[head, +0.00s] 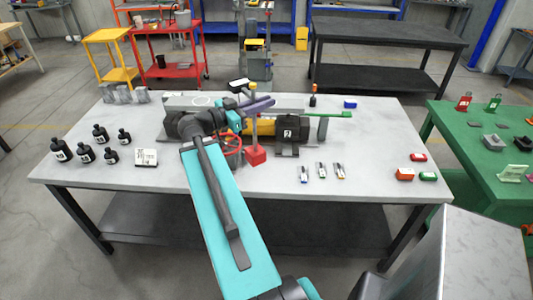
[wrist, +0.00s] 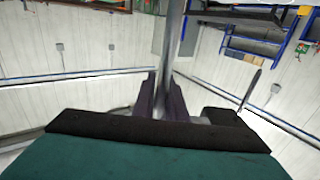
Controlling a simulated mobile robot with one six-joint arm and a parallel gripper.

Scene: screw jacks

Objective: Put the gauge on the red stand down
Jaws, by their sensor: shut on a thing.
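A red block-shaped stand base (head: 256,156) with a yellowish post (head: 253,126) shows near the middle of the table, below my gripper's fingers. My gripper (head: 257,104) has dark purple fingers, held above the middle of the table. In the wrist view the fingers (wrist: 161,98) are closed around a grey upright post (wrist: 171,45). It appears to be the post of the red stand's gauge. A dark piece with a thin pointed rod (wrist: 250,90) shows right of the fingers. I cannot tell whether the red base touches the table.
A yellow and black machine with a red handwheel (head: 232,144) lies behind and beside the base. A black block labelled 2 (head: 289,136) stands close right. Several black bottle-shaped jacks (head: 98,133) stand left. Small pen-like items (head: 321,170) lie front right. The table's front middle is mostly free.

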